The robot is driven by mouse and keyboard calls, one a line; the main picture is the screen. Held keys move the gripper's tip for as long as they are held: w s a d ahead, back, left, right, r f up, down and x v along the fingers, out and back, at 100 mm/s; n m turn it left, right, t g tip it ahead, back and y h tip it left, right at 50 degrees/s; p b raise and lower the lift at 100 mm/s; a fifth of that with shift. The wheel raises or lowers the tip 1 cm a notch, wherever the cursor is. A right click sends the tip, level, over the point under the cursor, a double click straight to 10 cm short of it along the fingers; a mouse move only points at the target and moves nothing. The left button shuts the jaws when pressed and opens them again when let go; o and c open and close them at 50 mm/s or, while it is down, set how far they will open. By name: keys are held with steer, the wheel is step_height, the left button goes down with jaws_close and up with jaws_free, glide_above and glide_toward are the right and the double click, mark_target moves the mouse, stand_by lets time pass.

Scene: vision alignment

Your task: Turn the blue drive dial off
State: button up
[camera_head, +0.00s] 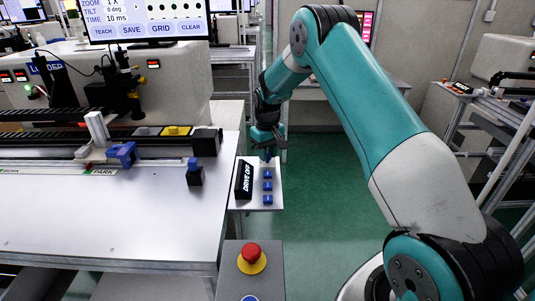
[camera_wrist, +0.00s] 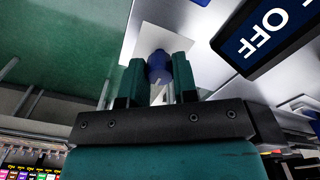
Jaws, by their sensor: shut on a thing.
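My gripper (camera_head: 268,148) reaches down at the far end of a small white panel (camera_head: 274,207) beside the bench. In the wrist view my gripper (camera_wrist: 157,78) has its two green fingers on either side of a blue dial (camera_wrist: 159,66), shut on it. The dial stands in front of a white plate (camera_wrist: 165,37). In the head view the fingers and wrist largely hide this dial. A black display (camera_head: 244,180) next to it reads "DRIVE OFF"; "OFF" also shows on it in the wrist view (camera_wrist: 262,32).
The bench (camera_head: 110,215) with a rail and a blue-topped black block (camera_head: 195,175) lies left. A red emergency button (camera_head: 251,253) stands in front. Green floor (camera_head: 325,190) is open to the right.

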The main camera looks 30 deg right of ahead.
steer(key=shift+r, duration=0.1)
stand_by(0.4)
steer(key=o, duration=0.9)
steer(key=shift+o, duration=0.2)
step_height(320, 180, up, 17)
steer(key=b, duration=0.3)
steer(key=shift+r, duration=0.2)
steer(key=s+a+r+n+y, duration=0.1)
steer(key=s+a+r+n, duration=0.25)
steer(key=s+a, duration=1.2)
steer(key=s+a+f+n+y, duration=0.1)
steer(key=s+a, duration=0.4)
steer(key=s, duration=0.5)
steer(key=s+a+f+n+y, duration=0.2)
steer(key=s+a, duration=0.4)
steer(key=s, duration=0.4)
steer(key=shift+s+f+n, duration=0.3)
steer(key=shift+f+n, duration=0.05)
steer(key=shift+f, duration=0.2)
